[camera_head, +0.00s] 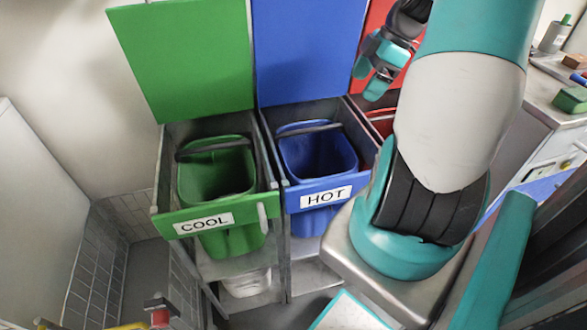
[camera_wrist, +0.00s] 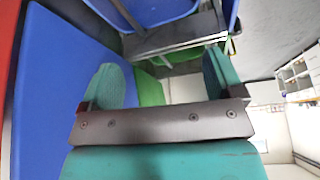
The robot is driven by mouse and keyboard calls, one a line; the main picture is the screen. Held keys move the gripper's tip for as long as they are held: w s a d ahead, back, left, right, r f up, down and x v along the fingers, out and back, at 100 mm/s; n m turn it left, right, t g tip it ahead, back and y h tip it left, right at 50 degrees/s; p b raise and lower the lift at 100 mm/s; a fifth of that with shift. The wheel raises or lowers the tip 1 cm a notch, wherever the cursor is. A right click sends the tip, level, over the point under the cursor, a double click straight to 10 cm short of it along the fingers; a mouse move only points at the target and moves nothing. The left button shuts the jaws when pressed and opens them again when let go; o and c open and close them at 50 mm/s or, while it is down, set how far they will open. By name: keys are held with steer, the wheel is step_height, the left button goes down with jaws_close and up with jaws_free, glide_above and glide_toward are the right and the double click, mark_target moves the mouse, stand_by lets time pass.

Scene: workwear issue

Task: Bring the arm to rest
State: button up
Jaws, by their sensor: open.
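My gripper (camera_head: 376,68) is in the upper right of the head view, in front of the red panel and near the right edge of the blue panel. Its two teal fingers are apart and nothing shows between them. In the wrist view the open fingers (camera_wrist: 166,85) also stand apart and empty. My teal and white arm fills the right half of the head view and hides much of what is behind it.
A green bin (camera_head: 216,170) labelled COOL and a blue bin (camera_head: 318,155) labelled HOT stand in a frame below upright panels. A red bin (camera_head: 382,122) is partly hidden by my arm. A counter (camera_head: 545,95) with small items is at the right.

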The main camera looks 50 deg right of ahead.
steer(key=w+a+r+g+p, duration=0.1)
steer(key=w+a+r+p, duration=0.15)
steer(key=a, duration=0.55)
steer(key=w+a+r+p, duration=0.1)
steer(key=w+a+r, duration=0.1)
steer(key=a+r, duration=0.35)
steer(key=w+a+r+g+p, duration=0.1)
steer(key=w+a+r+p, duration=0.1)
steer(key=a, duration=0.7)
steer(key=s+a+r+m+p, duration=0.1)
steer(key=s+a+r+p, duration=0.1)
steer(key=s+a, duration=0.4)
steer(key=s+a+r+m+g+p, duration=0.1)
steer(key=s+a+r, duration=0.3)
steer(key=a, duration=0.8)
steer(key=shift+s+y+p, duration=0.3)
steer(key=shift+s+p, duration=0.15)
steer(key=shift+s, duration=0.4)
steer(key=shift+r, duration=0.1)
